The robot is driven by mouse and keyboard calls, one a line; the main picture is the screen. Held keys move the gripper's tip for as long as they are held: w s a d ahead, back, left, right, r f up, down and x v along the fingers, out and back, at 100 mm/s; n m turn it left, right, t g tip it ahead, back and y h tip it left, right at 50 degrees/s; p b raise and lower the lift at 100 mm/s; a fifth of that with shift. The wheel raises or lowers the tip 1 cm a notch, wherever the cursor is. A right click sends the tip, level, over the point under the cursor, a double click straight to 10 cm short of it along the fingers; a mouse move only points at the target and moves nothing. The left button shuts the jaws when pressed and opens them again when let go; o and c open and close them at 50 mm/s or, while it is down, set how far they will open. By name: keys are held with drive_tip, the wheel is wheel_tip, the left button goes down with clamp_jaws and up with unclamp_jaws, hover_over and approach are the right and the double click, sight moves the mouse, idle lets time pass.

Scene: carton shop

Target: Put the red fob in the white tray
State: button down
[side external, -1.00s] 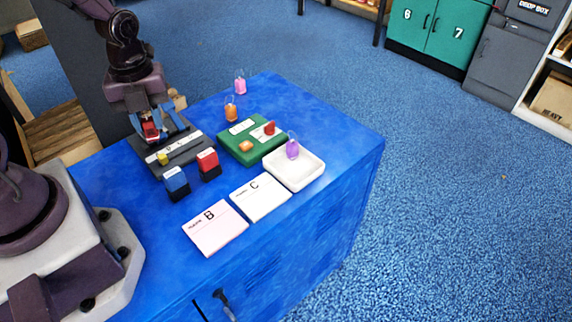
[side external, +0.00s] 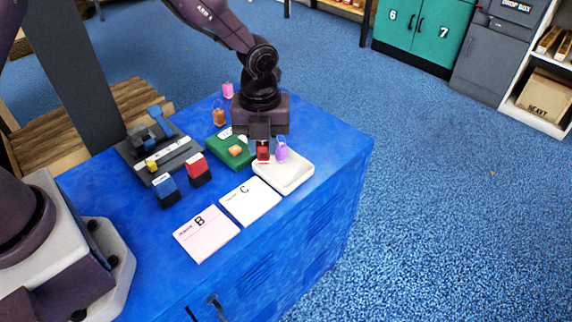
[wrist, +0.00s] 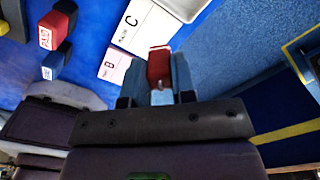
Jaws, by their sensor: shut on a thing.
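My gripper (side external: 261,143) is shut on the red fob (side external: 263,152), in front of the upper left corner of the white tray (side external: 288,181) in the side view. How high it hangs, and whether it is over the tray, I cannot tell. In the wrist view the red fob (wrist: 159,67) shows between the two fingers of my gripper (wrist: 157,76), with a pale end. The white tray (wrist: 184,6) is partly in view at the top there. A purple fob (side external: 281,148) stands upright in the tray.
A green block (side external: 217,148) with an orange piece (side external: 235,151) lies left of the tray, partly hidden by my gripper. Red (side external: 198,165) and blue (side external: 165,184) stamps and a black stand (side external: 181,154) are farther left. Cards B (side external: 207,237) and C (side external: 250,204) lie in front.

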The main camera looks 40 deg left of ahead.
drive_tip(key=w+f, duration=0.3)
drive_tip(key=w+d+f, duration=0.1)
drive_tip(key=f, duration=0.1)
drive_tip(key=shift+w+f, duration=0.45)
drive_tip(key=shift+f, duration=1.6)
drive_tip(key=shift+f, duration=0.15)
drive_tip(key=c, duration=0.9)
unclamp_jaws()
drive_tip(key=shift+c, duration=0.2)
wheel_tip(320, 180, up, 13)
drive_tip(key=shift+f, duration=0.2)
